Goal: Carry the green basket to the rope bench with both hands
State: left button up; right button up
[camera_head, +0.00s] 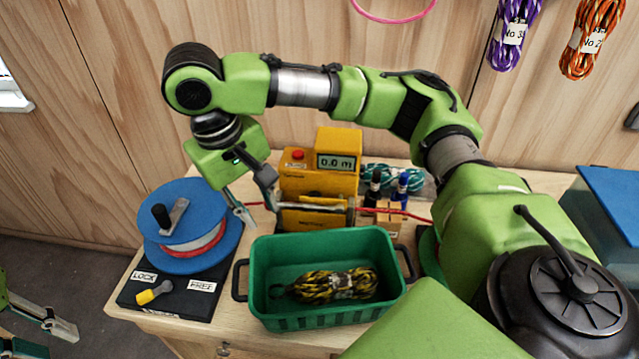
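The green basket (265,260) stands upright on a wooden bench (225,325), near its front edge. It has a black handle at its left end (239,281) and another at its right end (408,264). A black-and-yellow rope coil (335,286) with a pale label lies inside. My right gripper (262,212) reaches over from the right and points down behind the basket's back left corner, fingers apart and empty. My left gripper (45,335) is at the lower left edge, partly cut off, left of the bench; its fingers look apart and empty. Neither gripper touches a handle.
A blue reel (185,255) stands left of the basket, on a black base with a yellow knob. A yellow meter (325,170) reading 0.0 m stands behind it, with a red rope, bottles and a teal coil. A blue-lidded box (610,195) is at right. Rope coils hang on the wall.

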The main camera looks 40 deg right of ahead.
notch_tip(320, 180, up, 10)
jog(key=a, duration=0.1)
jog(key=shift+s+f, duration=0.15)
jog(key=shift+f, duration=0.05)
jog(key=shift+a, duration=0.1)
dwell(0.5)
